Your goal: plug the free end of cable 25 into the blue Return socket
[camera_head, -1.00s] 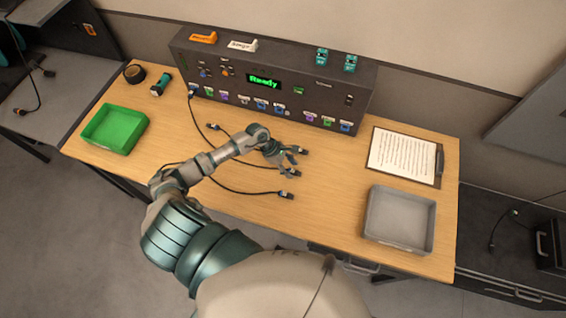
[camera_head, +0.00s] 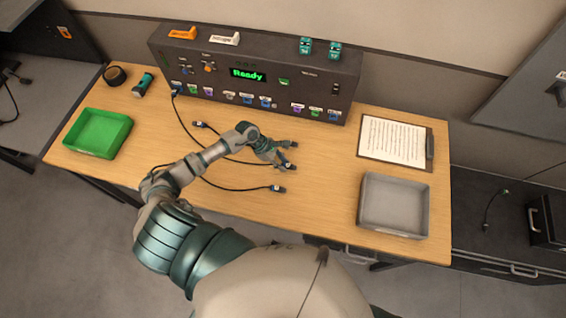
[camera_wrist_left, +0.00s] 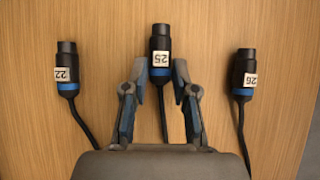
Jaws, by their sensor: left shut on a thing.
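My left gripper (camera_head: 284,158) is low over the middle of the table. In the left wrist view its fingers (camera_wrist_left: 160,92) stand on both sides of the cable 25 plug (camera_wrist_left: 160,58), shut on its rear part. This plug is black with a blue ring and a white "25" label; its tip points away from my palm. The console (camera_head: 250,75) carries a row of coloured sockets, several of them blue, such as one at the right end (camera_head: 333,115). The socket labels are too small to read, so I cannot tell which is Return. My right gripper is not in view.
Plug 22 (camera_wrist_left: 67,68) and plug 26 (camera_wrist_left: 244,72) lie on either side of plug 25. Another plug (camera_head: 200,124) lies farther left. A green tray (camera_head: 127,124), a grey tray (camera_head: 366,215) and a clipboard (camera_head: 430,150) stand at the sides. Table in front of the console is mostly clear.

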